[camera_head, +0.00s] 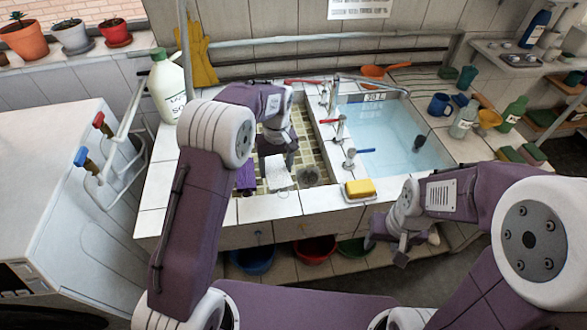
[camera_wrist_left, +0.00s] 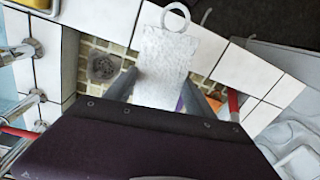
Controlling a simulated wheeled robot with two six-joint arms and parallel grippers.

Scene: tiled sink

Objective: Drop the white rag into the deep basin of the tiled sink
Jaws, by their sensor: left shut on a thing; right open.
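The white rag (camera_head: 279,174), with a ring loop at one end in the left wrist view (camera_wrist_left: 165,60), hangs from my left gripper (camera_head: 289,157). My left gripper is shut on it, over the front part of the left basin (camera_head: 310,133), which is lined with small tan and olive tiles. The drain (camera_wrist_left: 103,66) shows beside the rag in the left wrist view. In that view the rag overlaps the basin and the white front ledge. I cannot tell its height above the basin floor. My right gripper (camera_head: 402,258) is open and empty in front of the sink.
The right basin (camera_head: 395,140) holds water. A purple cloth (camera_head: 246,180) lies at the left basin's left side. A yellow sponge (camera_head: 360,189) sits on the front ledge. A white bottle (camera_head: 167,90) stands left; taps (camera_head: 340,130) stand between the basins.

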